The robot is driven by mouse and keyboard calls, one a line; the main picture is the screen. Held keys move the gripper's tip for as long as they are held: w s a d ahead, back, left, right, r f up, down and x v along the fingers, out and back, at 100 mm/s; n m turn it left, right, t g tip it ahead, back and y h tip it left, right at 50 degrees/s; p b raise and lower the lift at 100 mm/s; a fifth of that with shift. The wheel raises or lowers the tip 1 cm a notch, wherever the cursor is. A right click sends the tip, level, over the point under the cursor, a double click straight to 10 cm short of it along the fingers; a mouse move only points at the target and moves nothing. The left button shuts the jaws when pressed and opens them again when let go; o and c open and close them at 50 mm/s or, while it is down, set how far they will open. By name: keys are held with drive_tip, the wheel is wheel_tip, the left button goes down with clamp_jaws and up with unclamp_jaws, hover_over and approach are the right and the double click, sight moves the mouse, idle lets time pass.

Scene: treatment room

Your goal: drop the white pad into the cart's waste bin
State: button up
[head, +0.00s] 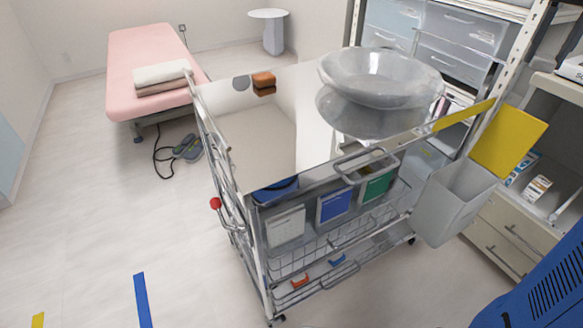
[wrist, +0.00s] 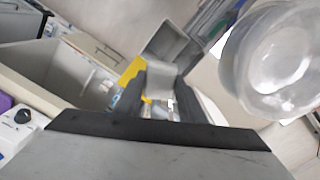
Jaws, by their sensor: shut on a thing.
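In the wrist view, my gripper (wrist: 160,100) shows as two dark fingers above a broad black bar. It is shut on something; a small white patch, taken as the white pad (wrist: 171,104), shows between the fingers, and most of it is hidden. The grey waste bin (head: 452,205) hangs at the right end of the cart (head: 317,176), with its yellow lid (head: 509,141) raised. In the wrist view the bin (wrist: 172,45) lies beyond the fingertips, with part of the yellow lid (wrist: 131,71) beside the left finger. My gripper is not seen in the head view.
A large clear bowl (head: 380,78) stands on the cart's shiny top near the bin. A small brown block (head: 263,80) sits at its far edge. Shelves and drawers (head: 515,225) stand close right of the bin. A pink couch (head: 150,55) is far left; the left floor is mostly clear.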

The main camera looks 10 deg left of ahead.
drive_tip(key=shift+f, duration=2.6)
drive_tip(key=o, duration=1.1)
wheel_tip(320, 180, up, 17)
drive_tip(key=shift+r, duration=0.2)
